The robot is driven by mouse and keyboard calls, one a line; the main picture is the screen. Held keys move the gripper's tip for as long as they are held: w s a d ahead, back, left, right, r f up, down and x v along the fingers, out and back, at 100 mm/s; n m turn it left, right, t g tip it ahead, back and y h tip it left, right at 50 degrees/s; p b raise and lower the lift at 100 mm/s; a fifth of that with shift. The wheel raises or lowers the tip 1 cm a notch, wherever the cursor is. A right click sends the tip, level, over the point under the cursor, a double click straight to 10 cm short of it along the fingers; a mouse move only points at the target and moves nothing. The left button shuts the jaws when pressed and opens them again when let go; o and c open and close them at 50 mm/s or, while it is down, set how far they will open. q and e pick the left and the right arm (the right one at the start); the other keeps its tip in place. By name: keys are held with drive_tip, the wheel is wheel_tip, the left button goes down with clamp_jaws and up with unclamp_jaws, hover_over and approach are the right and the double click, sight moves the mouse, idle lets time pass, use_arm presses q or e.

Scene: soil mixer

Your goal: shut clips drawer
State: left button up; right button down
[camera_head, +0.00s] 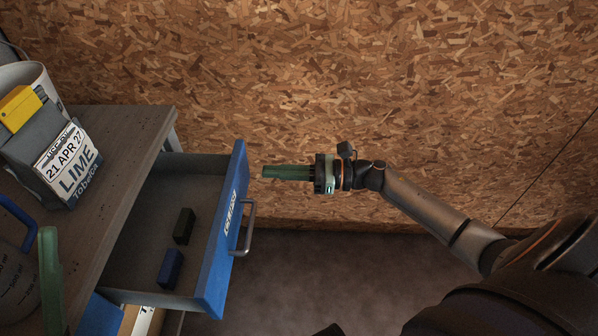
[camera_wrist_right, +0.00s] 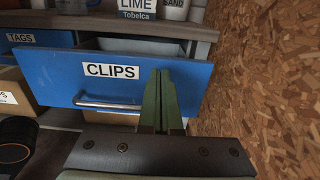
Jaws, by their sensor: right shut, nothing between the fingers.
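The clips drawer (camera_head: 222,232) is pulled out from under the grey bench, with its blue front facing right. Its CLIPS label (camera_wrist_right: 111,71) and silver bar handle (camera_wrist_right: 107,104) show in the right wrist view. Two small dark blocks lie inside, a black one (camera_head: 184,226) and a blue one (camera_head: 170,268). My right gripper (camera_head: 265,172) is shut and empty, to the right of the drawer front in the head view and apart from it there. In the right wrist view its green fingers (camera_wrist_right: 162,92) overlap the front's right part. My left gripper cannot be made out.
The bench (camera_head: 125,135) carries a LIME box (camera_head: 68,165) and a white container at its left. A green object (camera_head: 50,285) stands at the lower left. A TAGS drawer (camera_wrist_right: 40,39) is beside the clips drawer. A chipboard wall (camera_head: 330,80) bounds the far side.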

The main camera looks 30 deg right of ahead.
sight(236, 170)
use_arm(q)
drive_tip(key=shift+f, duration=0.15)
use_arm(e)
drive_tip(key=shift+x, duration=2.75)
